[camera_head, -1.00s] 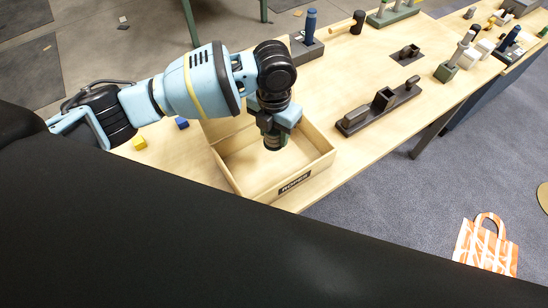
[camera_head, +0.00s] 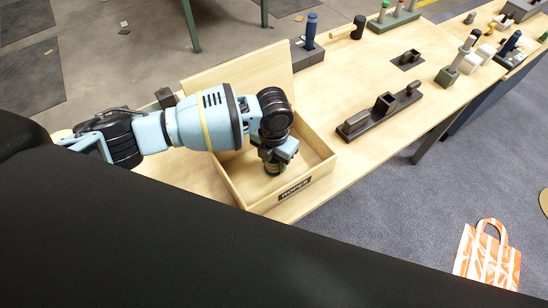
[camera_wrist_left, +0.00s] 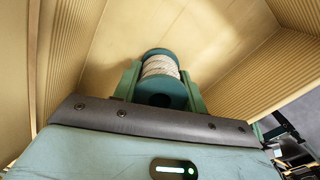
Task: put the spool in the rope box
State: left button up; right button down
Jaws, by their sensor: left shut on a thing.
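The rope box (camera_head: 228,183) is an open wooden box on the table with a dark "ROPES" label on its front wall. Its lid (camera_head: 262,68) stands raised at the back. My left gripper (camera_head: 274,160) points down inside the box. In the left wrist view the gripper (camera_wrist_left: 160,85) is shut on the spool (camera_wrist_left: 160,68), which has green flanges and pale rope wound around it. In the head view the spool (camera_head: 274,170) shows only in part below the fingers, low in the box; I cannot tell whether it touches the floor. My right gripper is not in view.
A dark grey fixture (camera_head: 380,115) lies on the table right of the box. A grey block with a blue peg (camera_head: 311,30) and a hammer (camera_head: 350,28) are behind. The box walls stand close around my gripper. An orange-striped bag (camera_head: 487,255) is on the floor.

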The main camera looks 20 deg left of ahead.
pick_arm(q)
jog(key=shift+f, duration=0.1)
jog(key=o, duration=1)
notch_tip(320, 180, up, 12)
jog(key=shift+r+p, duration=0.2)
jog(key=shift+p, duration=0.2)
